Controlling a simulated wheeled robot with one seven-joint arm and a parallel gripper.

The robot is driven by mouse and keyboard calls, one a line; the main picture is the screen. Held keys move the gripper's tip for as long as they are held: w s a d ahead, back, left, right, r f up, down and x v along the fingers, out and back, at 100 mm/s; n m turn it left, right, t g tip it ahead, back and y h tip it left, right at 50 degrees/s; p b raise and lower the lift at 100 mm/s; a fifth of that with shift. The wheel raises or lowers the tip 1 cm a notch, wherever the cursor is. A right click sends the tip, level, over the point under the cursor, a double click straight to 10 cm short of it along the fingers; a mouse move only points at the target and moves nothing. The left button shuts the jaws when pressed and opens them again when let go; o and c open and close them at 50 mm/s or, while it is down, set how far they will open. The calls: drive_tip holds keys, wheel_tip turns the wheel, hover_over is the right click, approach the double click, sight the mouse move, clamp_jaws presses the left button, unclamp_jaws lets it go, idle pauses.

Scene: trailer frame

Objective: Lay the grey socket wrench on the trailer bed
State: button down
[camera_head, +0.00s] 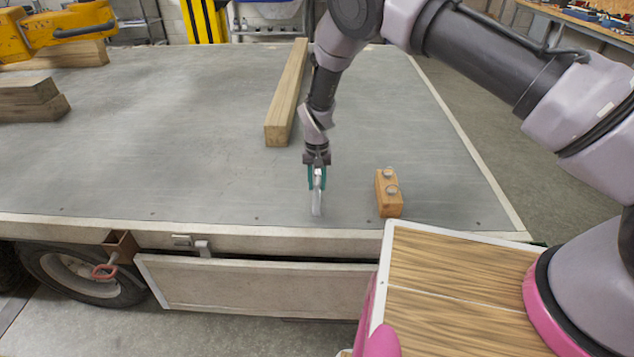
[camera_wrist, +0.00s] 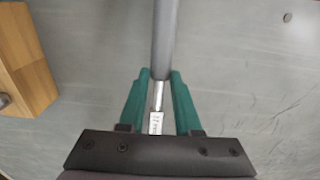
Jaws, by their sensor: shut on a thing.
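My gripper (camera_head: 317,178) is over the near part of the grey trailer bed (camera_head: 190,160), pointing down. Its teal fingers (camera_wrist: 160,78) are shut on the grey socket wrench (camera_head: 316,203). In the wrist view the wrench's grey handle (camera_wrist: 165,35) runs up to the top edge from between the fingers, with a shiny metal part below. The head view shows its lower end at or just above the bed; I cannot tell whether it touches.
A small wooden block (camera_head: 388,195) with metal pieces on it stands just right of my gripper. A long timber beam (camera_head: 288,95) lies behind. Stacked timbers (camera_head: 30,100) and a yellow tool (camera_head: 65,28) are at the left. The bed left of my gripper is clear.

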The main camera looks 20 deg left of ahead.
drive_tip(key=shift+f, duration=1.2)
unclamp_jaws()
idle(0.5)
